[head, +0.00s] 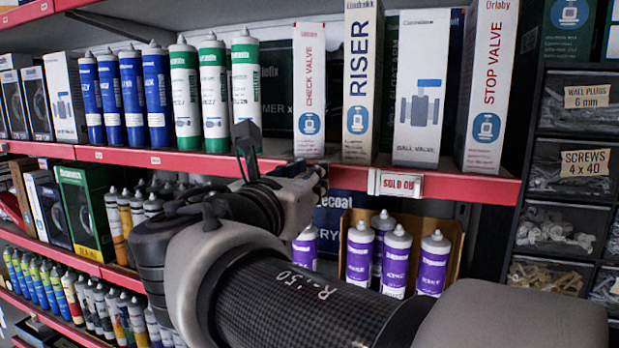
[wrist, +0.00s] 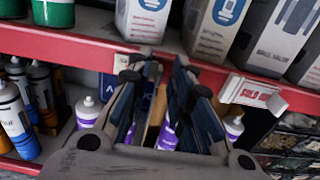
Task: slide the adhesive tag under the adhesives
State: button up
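My gripper (head: 318,178) is at the red rail of the upper shelf, below the check valve and riser boxes; my arm partly hides it. In the wrist view, its dark fingers (wrist: 166,72) stand apart with a gap and nothing held. A small pale tag (wrist: 127,61) sits on the rail just left of the fingers, partly covered; its print is unreadable. Other small tags (head: 155,159) sit on the rail under the tubes. Purple tubes (head: 397,262) stand below. I cannot tell which are the adhesives.
A "SOLD" sign (head: 402,183) hangs on the rail right of my gripper, under the ball valve box (head: 420,90). The riser box (head: 361,80) and stop valve box (head: 487,85) stand close to the edge. Bins (head: 578,165) are at the right.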

grip_shut()
jog(key=shift+w+a, duration=0.1)
jog(key=shift+a, duration=0.05)
dwell(0.4)
